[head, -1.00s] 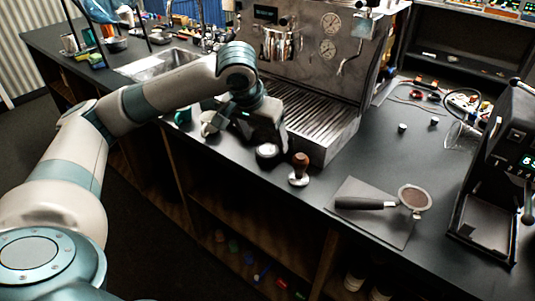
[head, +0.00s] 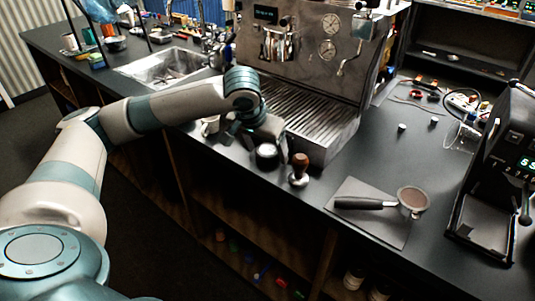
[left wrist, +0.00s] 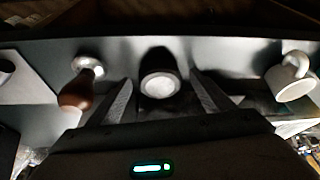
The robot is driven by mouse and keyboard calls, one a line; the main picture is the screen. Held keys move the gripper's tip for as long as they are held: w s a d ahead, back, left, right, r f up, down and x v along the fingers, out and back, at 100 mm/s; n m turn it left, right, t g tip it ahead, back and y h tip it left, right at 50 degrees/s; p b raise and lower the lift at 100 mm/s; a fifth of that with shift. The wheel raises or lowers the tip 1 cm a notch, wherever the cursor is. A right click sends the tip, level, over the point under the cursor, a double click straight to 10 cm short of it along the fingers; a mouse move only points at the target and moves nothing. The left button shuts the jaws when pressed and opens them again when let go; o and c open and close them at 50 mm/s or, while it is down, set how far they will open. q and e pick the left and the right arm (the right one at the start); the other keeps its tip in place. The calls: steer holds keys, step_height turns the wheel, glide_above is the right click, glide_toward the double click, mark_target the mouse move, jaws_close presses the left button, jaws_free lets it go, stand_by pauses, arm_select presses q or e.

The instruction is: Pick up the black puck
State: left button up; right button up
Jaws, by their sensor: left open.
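The black puck (head: 266,153) is a short round piece with a pale silver top, standing near the counter's front edge. In the left wrist view the puck (left wrist: 160,86) shows between the two fingers, with a gap on each side. My left gripper (head: 262,138) is open and low at the puck, reaching in from behind it in the head view. In the left wrist view its fingers (left wrist: 160,94) are spread and hold nothing. Whether the fingertips reach down beside the puck is hard to tell. My right gripper is in neither view.
A wooden-handled tamper (head: 299,170) stands close right of the puck. A white cup (left wrist: 290,76) is on the other side. The espresso machine's drip tray (head: 310,118) is behind. A portafilter (head: 411,200) lies on a grey mat (head: 372,228) at the right.

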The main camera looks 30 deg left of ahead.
mark_target(266, 152)
arm_select(q)
steer(key=c, duration=1.5)
steer(key=shift+r, duration=0.45)
step_height(266, 152, up, 8)
steer(key=shift+w+r, duration=0.1)
steer(key=shift+r, duration=0.5)
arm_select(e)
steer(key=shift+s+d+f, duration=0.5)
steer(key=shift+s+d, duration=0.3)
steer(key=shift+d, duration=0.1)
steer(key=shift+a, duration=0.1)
